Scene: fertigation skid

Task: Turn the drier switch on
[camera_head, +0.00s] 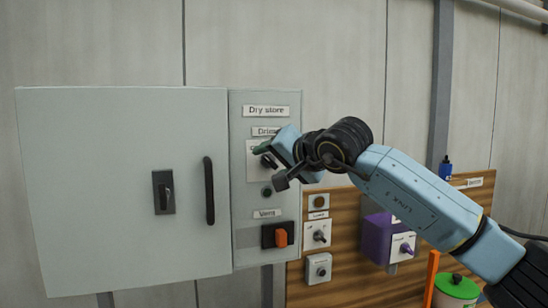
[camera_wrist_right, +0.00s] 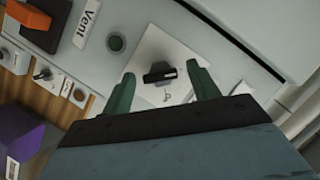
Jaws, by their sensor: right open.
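The drier switch (camera_wrist_right: 159,73) is a black rotary handle on a white plate (camera_wrist_right: 178,50), below the partly covered "Drier" label (camera_head: 265,131) on the grey panel. My right gripper (camera_wrist_right: 161,70) is open in front of it, with one green finger on each side of the handle in the wrist view. I cannot tell whether the fingers touch it. In the head view, my right gripper (camera_head: 268,155) covers much of the switch and its plate (camera_head: 252,171). My left gripper is not in view.
Below the switch are a dark green lamp (camera_head: 266,192) and the orange vent switch (camera_head: 281,238). A grey cabinet door (camera_head: 100,200) with a black handle (camera_head: 209,190) is at left. A wooden board (camera_head: 340,285) with small switches and a purple box (camera_head: 378,238) is lower right.

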